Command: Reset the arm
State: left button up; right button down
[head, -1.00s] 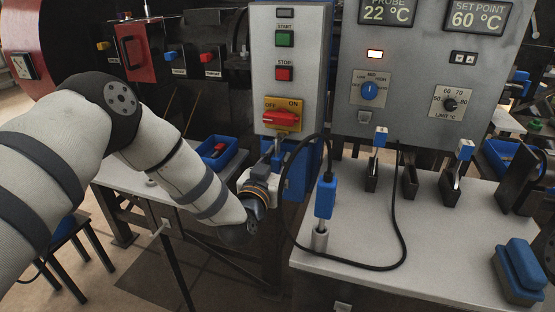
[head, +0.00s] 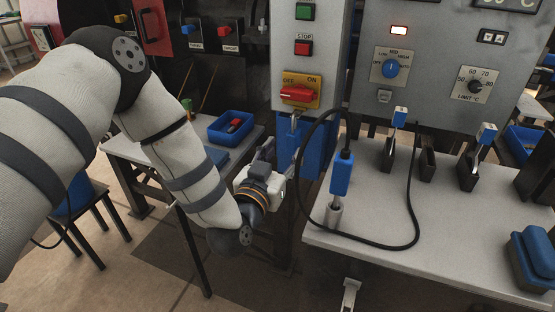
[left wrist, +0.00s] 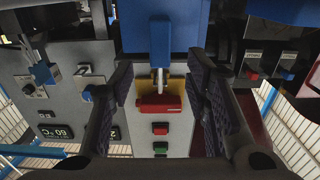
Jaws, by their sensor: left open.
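My left gripper (head: 266,156) is in front of and below the grey control box (head: 308,60), left of the blue box (head: 290,150) under it. In the left wrist view the gripper (left wrist: 161,66) is open, its two dark fingers apart. Between them, farther off, shows the red OFF/ON switch (left wrist: 160,103) on its yellow plate, upside down. A blue piece with a metal shackle (left wrist: 160,42), like a padlock, hangs by the switch; nothing is held. In the head view the red switch (head: 299,94) lies crosswise. My right gripper is not in view.
A bench (head: 330,240) at right carries a blue-handled probe (head: 341,174) on a black cable, and dark holders with blue-tipped pieces. A blue tray (head: 231,127) sits on the side table at left. Green (head: 305,12) and red (head: 303,47) buttons are above the switch.

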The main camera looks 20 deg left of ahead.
pick_arm(q)
jog(key=s, duration=0.4)
jog(key=shift+s+a, duration=0.1)
jog(key=s+d+f+g+h, duration=0.1)
jog(key=s+f+g, duration=0.5)
jog(key=f, duration=0.4)
jog(key=s+f+g, duration=0.3)
jog(key=s+f, duration=0.5)
jog(key=f, duration=0.2)
jog(key=s+a+f+g, duration=0.2)
jog(key=s+g, duration=0.1)
jog(key=s, duration=0.6)
jog(key=s+a+f+g+y, duration=0.1)
jog(key=s+g, duration=0.3)
jog(key=s, duration=0.5)
jog(key=s+a+f+g, duration=0.3)
jog(key=s+g, duration=0.1)
jog(key=s, duration=0.6)
jog(key=shift+n+y, duration=0.3)
jog(key=shift+n, duration=0.1)
